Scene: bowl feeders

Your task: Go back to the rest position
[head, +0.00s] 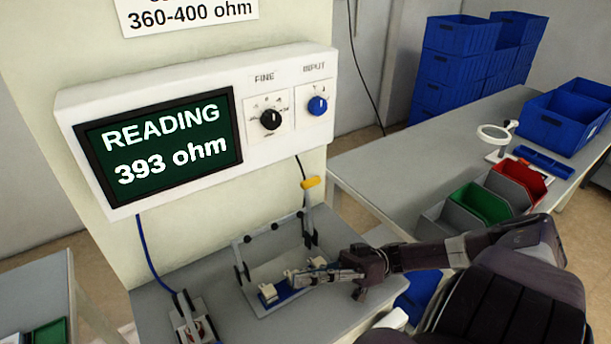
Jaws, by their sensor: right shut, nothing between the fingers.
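My right arm comes in from the lower right. Its gripper (322,275) is shut and empty, over the right part of a fixture (262,258) on the grey bench (160,300). In the fixture a small blue board with pale blocks (268,293) shows beside the fingers; its right part is hidden behind them. I cannot tell whether the fingers touch it. The fixture's yellow-handled lever (311,183) stands upright. My left gripper is out of view.
A meter (200,90) above reads 393 ohm, with a black FINE knob (270,119) and a blue INPUT knob (317,105). A small device (190,318) sits left of the fixture. Green (480,204) and red bins (520,178) stand on the right table (405,165).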

